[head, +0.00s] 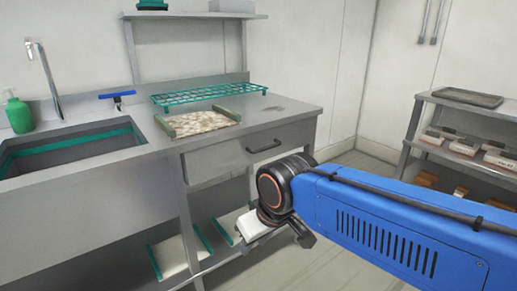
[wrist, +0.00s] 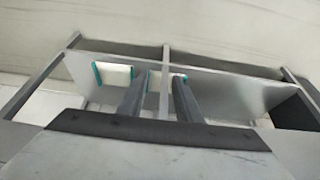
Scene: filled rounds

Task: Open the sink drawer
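The sink drawer (head: 225,162) is a grey front under the counter, right of the sink (head: 75,150). It looks shut, flush with the unit. Its dark bar handle (head: 263,146) is in plain sight in the head view. I cannot make out the handle in the wrist view. My gripper (head: 303,237) is below and in front of the drawer, apart from the handle, partly hidden by my wrist. In the wrist view my gripper (wrist: 161,80) has its two dark fingers apart with nothing between them.
White trays with teal edges (head: 178,254) lie on the lower shelf; they also show in the wrist view (wrist: 113,74). A teal rack (head: 210,92) and a shallow tray of pale pieces (head: 205,123) are on the counter. A loaded shelf (head: 465,98) stands right. Open floor lies between.

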